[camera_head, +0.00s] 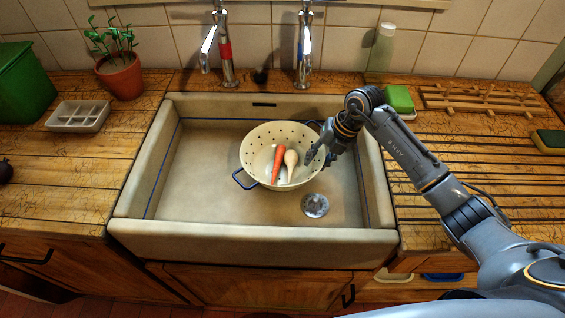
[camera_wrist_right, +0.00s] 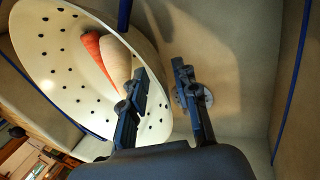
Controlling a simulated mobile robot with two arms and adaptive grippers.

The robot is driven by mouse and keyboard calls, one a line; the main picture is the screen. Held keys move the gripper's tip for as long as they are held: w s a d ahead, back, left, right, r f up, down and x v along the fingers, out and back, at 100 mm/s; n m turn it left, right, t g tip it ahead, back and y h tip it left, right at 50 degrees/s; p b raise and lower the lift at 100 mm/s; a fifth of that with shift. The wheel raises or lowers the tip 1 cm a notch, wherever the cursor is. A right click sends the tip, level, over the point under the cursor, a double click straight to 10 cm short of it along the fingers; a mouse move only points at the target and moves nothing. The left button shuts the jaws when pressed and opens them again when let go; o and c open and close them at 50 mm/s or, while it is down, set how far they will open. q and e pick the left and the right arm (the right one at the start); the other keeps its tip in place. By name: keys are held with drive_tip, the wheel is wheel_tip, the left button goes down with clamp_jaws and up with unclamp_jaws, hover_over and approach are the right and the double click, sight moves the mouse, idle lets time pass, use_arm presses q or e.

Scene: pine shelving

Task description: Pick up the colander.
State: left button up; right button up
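The cream colander (camera_head: 257,150) with dark holes stands in the sink, with a blue handle (camera_head: 240,180) at its front left. A carrot (camera_head: 278,165) and a pale root vegetable (camera_head: 291,163) lie in it. My right gripper (camera_head: 318,155) is at the colander's right rim. In the right wrist view the colander (camera_wrist_right: 62,62) fills the left side. The right gripper (camera_wrist_right: 159,74) is open there; one finger overlaps the colander and the other shows over the sink floor. Whether either touches the rim I cannot tell. My left gripper is not in view.
The sink (camera_head: 190,185) has raised walls around the colander, and its left floor is clear. A metal drain (camera_head: 315,205) lies in front of the colander. Two taps (camera_head: 226,55) (camera_head: 304,50) stand behind. A green sponge (camera_head: 399,98), bottle (camera_head: 381,50) and wooden rack (camera_head: 480,101) are at right.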

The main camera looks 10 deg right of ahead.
clamp_jaws()
drive_tip(key=shift+w+r, duration=0.1)
drive_tip(key=shift+r, duration=0.15)
